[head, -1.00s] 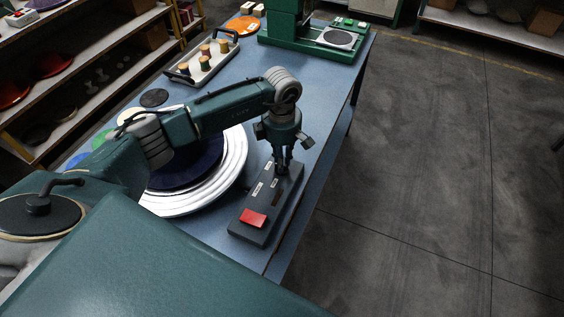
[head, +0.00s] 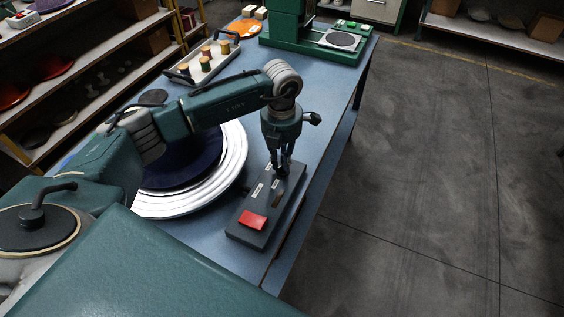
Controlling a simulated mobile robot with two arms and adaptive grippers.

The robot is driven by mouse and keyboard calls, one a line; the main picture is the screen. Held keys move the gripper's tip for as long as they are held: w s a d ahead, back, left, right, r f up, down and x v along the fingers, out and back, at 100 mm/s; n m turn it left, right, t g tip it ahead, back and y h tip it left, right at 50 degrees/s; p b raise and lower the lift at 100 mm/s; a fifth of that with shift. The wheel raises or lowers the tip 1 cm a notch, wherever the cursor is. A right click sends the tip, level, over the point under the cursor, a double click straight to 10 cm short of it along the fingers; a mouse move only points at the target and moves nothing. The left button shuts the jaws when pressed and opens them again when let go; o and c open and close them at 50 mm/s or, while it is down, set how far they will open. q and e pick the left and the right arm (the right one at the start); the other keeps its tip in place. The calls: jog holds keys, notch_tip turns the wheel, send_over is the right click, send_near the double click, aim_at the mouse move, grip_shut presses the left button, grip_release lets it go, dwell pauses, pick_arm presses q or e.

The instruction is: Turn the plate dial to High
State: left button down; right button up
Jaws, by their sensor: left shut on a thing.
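A dark grey control box (head: 246,229) lies near the right edge of the blue table. It carries a red switch (head: 252,220) at its near end and small white labels (head: 258,191) along its top. My left gripper (head: 280,172) points down at the far end of the box, shut on the plate dial. The fingers hide the dial, so its setting cannot be read. A round plate with bright white rings and a dark blue centre (head: 232,175) lies left of the box, partly behind my left arm. My right gripper is not in view.
A tray (head: 185,76) with several thread spools stands farther back on the table (head: 325,115). A green press machine (head: 300,38) with a round grey pad is at the far end. Shelves with hats stand at left. The floor at right is clear.

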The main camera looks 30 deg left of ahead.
pick_arm(q)
jog(key=shift+r+n+b, duration=0.1)
jog(key=shift+n+b, duration=0.25)
jog(key=shift+n, duration=1.65)
jog(key=c, duration=1.7)
grip_release()
jog(key=shift+o, duration=0.2)
jog(key=shift+r, duration=0.2)
notch_tip(320, 180, up, 12)
jog(key=shift+f, duration=0.2)
jog(key=shift+s, duration=0.1)
